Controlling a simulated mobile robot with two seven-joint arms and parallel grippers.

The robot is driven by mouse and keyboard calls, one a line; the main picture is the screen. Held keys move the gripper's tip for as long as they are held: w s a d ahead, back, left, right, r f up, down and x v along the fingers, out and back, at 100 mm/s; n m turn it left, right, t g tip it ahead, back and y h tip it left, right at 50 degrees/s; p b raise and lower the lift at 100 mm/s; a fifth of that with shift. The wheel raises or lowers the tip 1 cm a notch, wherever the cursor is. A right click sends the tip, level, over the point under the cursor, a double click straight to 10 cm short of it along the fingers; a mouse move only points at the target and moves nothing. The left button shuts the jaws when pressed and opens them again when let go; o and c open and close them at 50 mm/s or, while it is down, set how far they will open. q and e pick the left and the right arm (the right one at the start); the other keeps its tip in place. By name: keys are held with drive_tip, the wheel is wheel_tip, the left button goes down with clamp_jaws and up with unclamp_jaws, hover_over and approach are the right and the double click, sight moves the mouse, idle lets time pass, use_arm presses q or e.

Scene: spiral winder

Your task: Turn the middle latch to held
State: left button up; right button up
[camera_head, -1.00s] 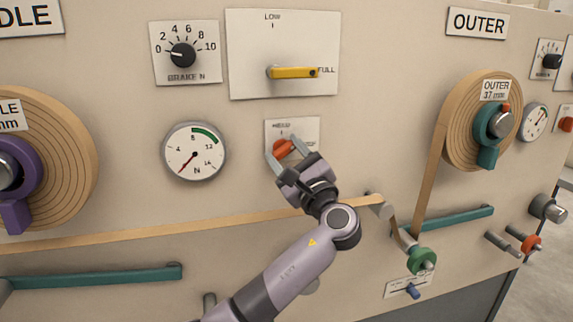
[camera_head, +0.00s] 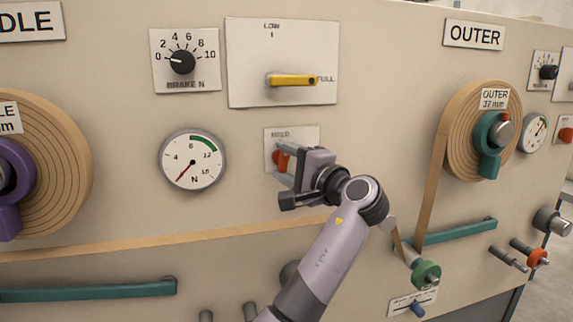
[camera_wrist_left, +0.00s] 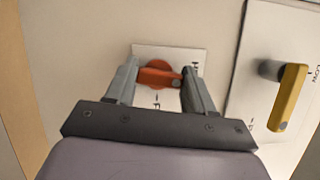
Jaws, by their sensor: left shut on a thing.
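The middle latch is an orange-red knob (camera_head: 281,158) on a small white plate (camera_head: 307,137) marked HELD at its top, below the yellow lever. My left gripper (camera_head: 283,164) is at the latch with its fingers around the knob. In the left wrist view the orange latch (camera_wrist_left: 158,74) sits between the two grey fingers of the gripper (camera_wrist_left: 160,80), which are shut on it. The gripper body hides much of the plate, so the latch's exact setting is hard to read. My right gripper is not in view.
The yellow lever (camera_head: 292,80) points to FULL just above the latch. A round tension gauge (camera_head: 193,160) and a brake knob (camera_head: 182,62) are to the left. A tan strip (camera_head: 170,238) runs below my gripper. The outer spool (camera_head: 462,140) is at the right.

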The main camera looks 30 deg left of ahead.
use_arm(q)
drive_tip(key=shift+n, duration=0.5)
drive_tip(key=shift+h, duration=0.3)
drive_tip(key=o, duration=1)
drive_tip(key=shift+o, duration=0.2)
drive_tip(key=v, duration=0.7)
